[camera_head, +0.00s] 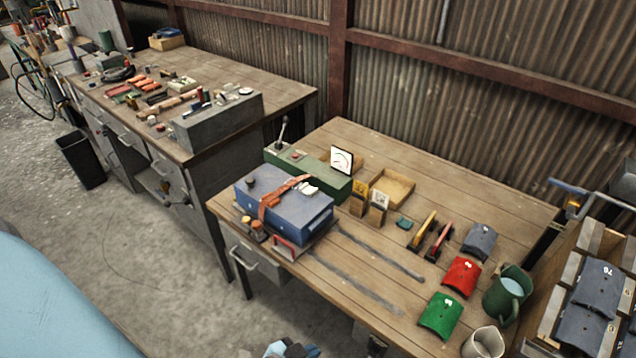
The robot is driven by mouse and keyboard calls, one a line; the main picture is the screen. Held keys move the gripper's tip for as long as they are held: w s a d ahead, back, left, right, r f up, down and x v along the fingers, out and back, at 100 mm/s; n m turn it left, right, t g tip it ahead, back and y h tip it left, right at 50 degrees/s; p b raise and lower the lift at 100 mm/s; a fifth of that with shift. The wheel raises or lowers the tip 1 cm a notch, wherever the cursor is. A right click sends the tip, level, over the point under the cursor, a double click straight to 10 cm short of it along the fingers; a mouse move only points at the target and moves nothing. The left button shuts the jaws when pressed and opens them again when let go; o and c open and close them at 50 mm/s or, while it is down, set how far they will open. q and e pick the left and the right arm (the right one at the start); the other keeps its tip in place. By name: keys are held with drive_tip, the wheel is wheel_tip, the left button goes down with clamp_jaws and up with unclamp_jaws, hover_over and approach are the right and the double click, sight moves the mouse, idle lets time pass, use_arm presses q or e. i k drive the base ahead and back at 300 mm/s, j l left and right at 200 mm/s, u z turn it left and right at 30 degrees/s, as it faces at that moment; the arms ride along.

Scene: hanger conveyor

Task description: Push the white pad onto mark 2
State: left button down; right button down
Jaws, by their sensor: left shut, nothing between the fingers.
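A small white piece (308,189), perhaps the white pad, lies on top of the blue box (290,222), right of an orange-red strap. I cannot tell for sure that it is the pad. Several curved plates with small white markings lie at the table's right: a red one (461,277), a green one (440,316) and a grey-blue one (479,241). Their markings are too small to read, so I cannot tell which place is mark 2. My left gripper (290,349) shows at the bottom edge, shut and empty, in front of the table and apart from the box. My right gripper is out of view.
Two dark strips (381,252) run along the table, leaving fairly open wood around them. A green lever unit (306,174), a wooden tray (391,188), a green mug (506,295) and a pale cup (484,343) stand around. A rack (556,290) borders the right.

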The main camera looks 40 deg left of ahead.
sight(306, 189)
drive_tip(key=j+z, duration=0.4)
drive_tip(key=j, duration=1.1)
drive_tip(key=i+j+z, duration=0.1)
drive_tip(key=j, duration=0.3)
drive_tip(key=i+j+z, duration=0.15)
drive_tip(key=j, duration=0.25)
drive_tip(key=i, duration=0.2)
